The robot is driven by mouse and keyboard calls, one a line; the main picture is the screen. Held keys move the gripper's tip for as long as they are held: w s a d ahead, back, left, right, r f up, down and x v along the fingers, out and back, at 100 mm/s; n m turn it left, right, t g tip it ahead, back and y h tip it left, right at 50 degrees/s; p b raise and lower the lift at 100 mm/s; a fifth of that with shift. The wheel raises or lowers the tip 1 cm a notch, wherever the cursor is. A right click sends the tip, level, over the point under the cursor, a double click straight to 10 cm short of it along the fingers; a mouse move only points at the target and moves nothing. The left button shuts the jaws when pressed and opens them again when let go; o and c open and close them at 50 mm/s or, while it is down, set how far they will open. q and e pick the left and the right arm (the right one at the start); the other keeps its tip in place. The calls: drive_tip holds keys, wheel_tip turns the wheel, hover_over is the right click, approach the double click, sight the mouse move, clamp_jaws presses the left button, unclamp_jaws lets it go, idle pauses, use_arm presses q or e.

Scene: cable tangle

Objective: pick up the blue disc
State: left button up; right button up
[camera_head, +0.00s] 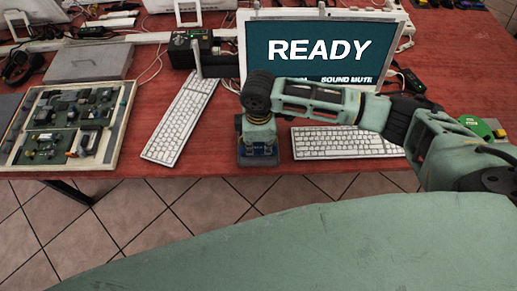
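My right gripper (258,153) points down at the front edge of the red table, between the two white keyboards. Its fingers are small and dark here, and I cannot tell whether they are open or shut. Some blue shows at its lower end, but I cannot tell whether it is a disc or part of the gripper. No blue disc is clearly visible elsewhere. A green disc-like thing (478,127) lies at the right, partly behind my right arm. My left gripper is not in view.
The red table (225,140) holds a monitor (318,48) reading READY, a tilted keyboard (180,118), another keyboard (345,143), a circuit-board tray (118,133) and a grey flat case (88,61). Cables run along the back. Tiled floor (140,215) lies in front.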

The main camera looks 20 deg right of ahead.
drive_tip(key=shift+r, duration=0.15)
clamp_jaws()
wheel_tip(320, 180, up, 4)
drive_tip(key=shift+w+b, duration=0.1)
drive_tip(key=shift+b, duration=0.4)
drive_tip(key=d+r+b, duration=0.2)
drive_tip(key=d+r, duration=0.4)
drive_tip(key=d, duration=0.5)
drive_tip(key=shift+s+d+r, duration=0.3)
drive_tip(key=shift+r, duration=0.1)
